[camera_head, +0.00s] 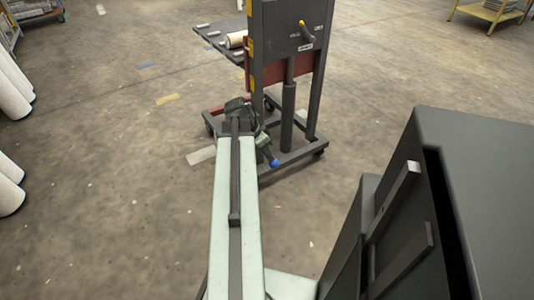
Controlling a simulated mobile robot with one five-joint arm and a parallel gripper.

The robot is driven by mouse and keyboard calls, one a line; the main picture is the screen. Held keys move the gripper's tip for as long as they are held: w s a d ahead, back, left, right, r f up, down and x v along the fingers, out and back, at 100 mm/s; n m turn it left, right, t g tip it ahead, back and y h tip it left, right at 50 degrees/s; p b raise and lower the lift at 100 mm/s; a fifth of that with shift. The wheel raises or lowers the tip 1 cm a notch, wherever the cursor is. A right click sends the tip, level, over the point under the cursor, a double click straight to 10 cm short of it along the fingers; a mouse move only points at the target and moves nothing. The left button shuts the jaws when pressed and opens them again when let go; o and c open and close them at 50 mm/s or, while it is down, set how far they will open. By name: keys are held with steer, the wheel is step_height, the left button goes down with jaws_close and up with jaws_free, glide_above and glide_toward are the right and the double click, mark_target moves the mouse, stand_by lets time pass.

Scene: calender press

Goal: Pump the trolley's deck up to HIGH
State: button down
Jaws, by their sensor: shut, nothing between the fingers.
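The trolley (257,60) stands beyond my arm, with a dark upright mast and a wheeled base. Its dark deck (212,37) sticks out to the left, well above the floor, with a cream roll (236,40) on it. A vertical cylinder (288,115) rises from the base. A short grey bar with a blue end (274,163) points down in front of the base. My gripper (238,106) is shut and empty in front of the trolley's lower left. Its fingertips are hard to make out; contact cannot be told.
A large dark cabinet-like body (485,170) fills the lower right. White rolls (12,90) stand at the left edge, near a loaded cart (35,10). A yellow table (488,12) stands at the back right. The floor left of the trolley is largely clear.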

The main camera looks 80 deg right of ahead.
steer(key=f+b, duration=0.2)
steer(key=f, duration=0.1)
steer(key=shift+s+f, duration=0.15)
steer(key=shift+s, duration=0.05)
steer(key=shift+f+b, duration=0.2)
steer(key=shift+b, duration=0.2)
steer(key=shift+a, duration=0.15)
steer(key=w+a+r+p, duration=0.2)
steer(key=a+r+p, duration=0.2)
steer(key=r+p, duration=0.9)
steer(key=shift+f, duration=0.1)
